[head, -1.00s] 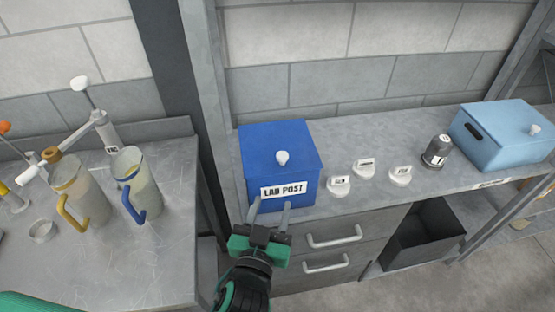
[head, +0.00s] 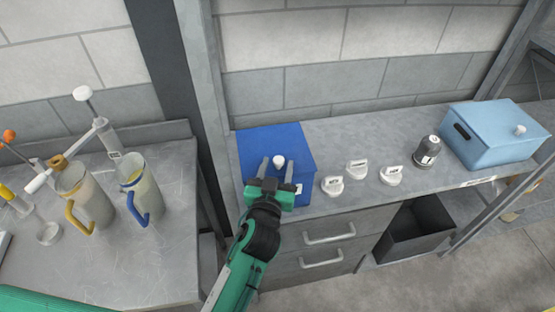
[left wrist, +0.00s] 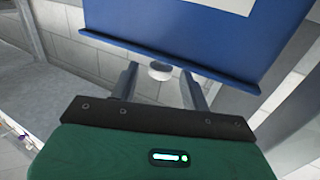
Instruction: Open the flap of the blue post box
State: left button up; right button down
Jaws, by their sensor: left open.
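The blue post box (head: 258,143) stands on the grey counter with a white knob (head: 279,161) on its top flap. The flap looks closed. My left gripper (head: 276,165) is open, its two fingers reaching over the box on either side of the knob in the head view. In the left wrist view, the knob (left wrist: 160,71) shows between the two fingertips (left wrist: 160,82), in front of the blue box (left wrist: 200,38). I cannot tell whether the fingers touch the knob. The gripper hides most of the box's front label. My right gripper is not in view.
White labelled pieces (head: 357,169) and a dark cylinder (head: 427,151) stand right of the box, then a light blue lidded box (head: 492,135). Jugs (head: 140,190) stand on the left bench (head: 120,258). A grey upright post (head: 200,95) rises left of the box.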

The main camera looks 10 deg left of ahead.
pick_arm(q)
jog(key=shift+w, duration=0.6)
grip_shut()
jog(key=shift+w+r+p, duration=0.2)
jog(key=shift+r+p, duration=0.75)
jog(key=shift+r, duration=0.35)
jog(key=w+a+r+n+g+p, duration=0.1)
jog(key=w+r+g+p, duration=0.2)
jog(key=r+p, duration=0.4)
jog(key=shift+w+a+r+g+p, duration=0.25)
jog(key=shift+w+g+p, duration=0.15)
jog(key=shift+w+p, duration=0.5)
jog(key=shift+s+f+n, duration=0.1)
jog(key=shift+s+n, duration=0.1)
jog(key=shift+n, duration=0.1)
